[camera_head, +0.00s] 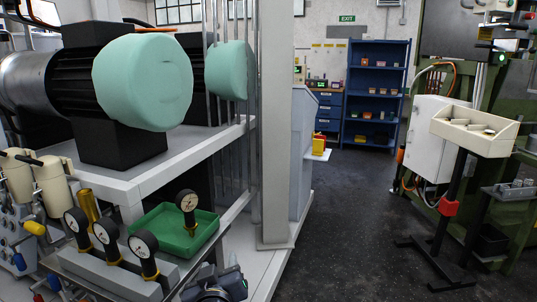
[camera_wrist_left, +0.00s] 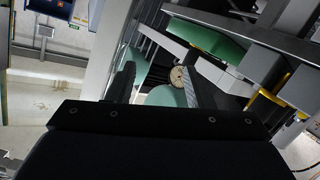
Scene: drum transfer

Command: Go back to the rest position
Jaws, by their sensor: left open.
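A round dial gauge (camera_head: 188,201) stands in the green tray. A gauge face (camera_wrist_left: 178,76) shows beyond the gap between the fingers, apart from them. My right gripper is in neither view.
Several dial gauges (camera_head: 106,230) stand on a grey block left of the tray. Large motors with mint-green end covers (camera_head: 150,82) rest on a white bench above. A pale column (camera_head: 276,130) rises to the right. Dark floor (camera_head: 345,225) is open beyond, before a bin stand (camera_head: 474,133).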

